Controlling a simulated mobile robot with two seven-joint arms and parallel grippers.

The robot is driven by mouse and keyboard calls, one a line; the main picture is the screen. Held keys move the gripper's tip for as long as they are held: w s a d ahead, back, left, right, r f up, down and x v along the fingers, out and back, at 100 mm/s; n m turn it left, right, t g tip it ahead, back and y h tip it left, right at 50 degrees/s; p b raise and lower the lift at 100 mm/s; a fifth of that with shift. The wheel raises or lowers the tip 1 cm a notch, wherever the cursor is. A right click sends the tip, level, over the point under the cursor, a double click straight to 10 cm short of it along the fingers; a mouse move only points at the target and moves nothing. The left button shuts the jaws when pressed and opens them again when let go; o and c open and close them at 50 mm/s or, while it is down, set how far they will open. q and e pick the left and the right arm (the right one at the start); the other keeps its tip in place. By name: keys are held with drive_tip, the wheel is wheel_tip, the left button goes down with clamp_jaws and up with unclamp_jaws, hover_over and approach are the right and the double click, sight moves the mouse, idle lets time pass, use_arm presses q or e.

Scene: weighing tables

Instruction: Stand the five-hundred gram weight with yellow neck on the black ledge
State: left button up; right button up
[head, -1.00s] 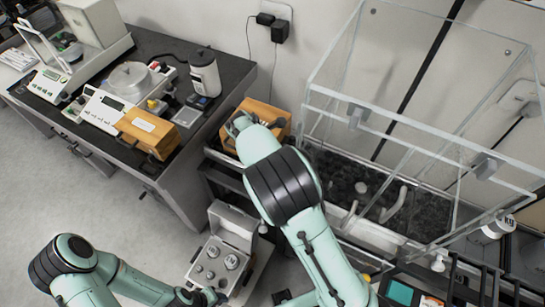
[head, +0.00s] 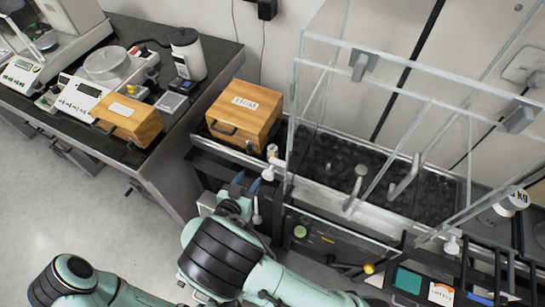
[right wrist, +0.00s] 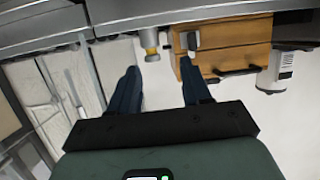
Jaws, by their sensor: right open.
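In the right wrist view, which looks upside down, the yellow neck (right wrist: 151,43) shows beyond and between my fingers, touching neither. My right gripper (head: 247,184) is open and empty, in front of and below the weight; its two blue fingers also show apart in the right wrist view (right wrist: 160,92). My left arm enters at the lower left, but its gripper is out of view.
The wooden box (head: 243,112) stands left of the weight. A balance (head: 88,88) stands on the left table. Open floor lies at the lower left.

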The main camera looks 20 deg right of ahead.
drive_tip(key=d+m+h, duration=0.1)
drive_tip(key=d, duration=0.1)
approach(272, 149)
drive_tip(key=x, duration=0.4)
drive_tip(key=shift+w+d+f, duration=0.2)
drive_tip(key=shift+f, duration=0.25)
drive_tip(key=shift+w+d, duration=0.6)
drive_tip(key=shift+d, duration=0.05)
drive_tip(key=b+x, duration=0.1)
drive_tip(key=x, duration=0.5)
drive_tip(key=shift+r, duration=0.1)
clamp_jaws()
